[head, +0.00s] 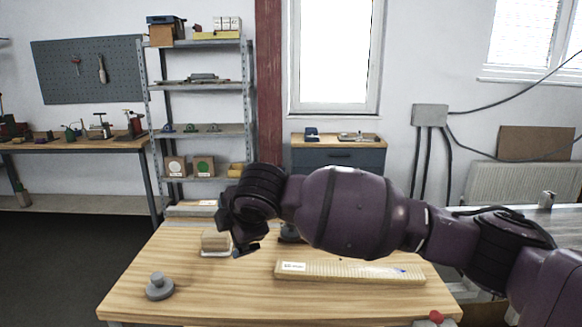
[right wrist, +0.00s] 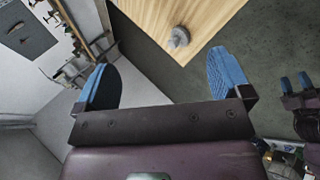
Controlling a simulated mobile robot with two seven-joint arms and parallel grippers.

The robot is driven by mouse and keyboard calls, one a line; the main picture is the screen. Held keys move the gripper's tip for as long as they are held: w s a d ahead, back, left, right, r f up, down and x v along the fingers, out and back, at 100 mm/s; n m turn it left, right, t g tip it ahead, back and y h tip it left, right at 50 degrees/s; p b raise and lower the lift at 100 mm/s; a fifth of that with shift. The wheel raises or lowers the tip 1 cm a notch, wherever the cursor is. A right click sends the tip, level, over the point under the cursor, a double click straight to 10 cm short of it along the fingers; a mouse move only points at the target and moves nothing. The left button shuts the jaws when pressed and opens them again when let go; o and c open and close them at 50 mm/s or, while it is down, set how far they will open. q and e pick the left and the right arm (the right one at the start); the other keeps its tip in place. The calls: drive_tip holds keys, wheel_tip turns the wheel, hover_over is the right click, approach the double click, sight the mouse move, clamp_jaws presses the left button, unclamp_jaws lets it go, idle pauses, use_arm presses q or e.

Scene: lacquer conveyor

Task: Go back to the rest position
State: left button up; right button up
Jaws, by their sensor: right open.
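My right arm crosses the head view from the right, above the wooden table (head: 200,290). Its gripper (head: 243,248) points down and left over the table, partly hidden by the wrist. In the right wrist view my right gripper (right wrist: 160,78) is open, its two blue fingers wide apart with nothing between them. My left gripper (right wrist: 297,82) shows small at the right edge of the right wrist view, with its two blue fingers apart and nothing seen between them. It does not show in the head view.
A grey knobbed weight (head: 159,287) stands at the table's front left. A long ribbed strip (head: 350,271) lies below the arm. A dark object (head: 289,234) is partly hidden by the arm. The table's front middle is clear.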

drive_tip(key=s+d+f+m+t, duration=0.3)
drive_tip(key=d+f+m+t, duration=0.2)
drive_tip(key=d+f+m, duration=0.55)
drive_tip(key=s+d+f+m+t, duration=0.35)
drive_tip(key=d+f+m, duration=0.45)
drive_tip(key=d, duration=0.6)
drive_tip(key=s+d+f+m+g+h, duration=0.2)
drive_tip(key=s+d+f, duration=0.5)
drive_tip(key=s+f, duration=0.3)
drive_tip(key=s+d+f+m+g+h, duration=0.2)
drive_tip(key=s+d+f+h, duration=0.1)
drive_tip(key=s+d+f, duration=0.4)
drive_tip(key=s+f, duration=0.3)
drive_tip(key=s, duration=0.4)
drive_tip(key=shift+s+m, duration=0.25)
drive_tip(key=shift+m, duration=0.1)
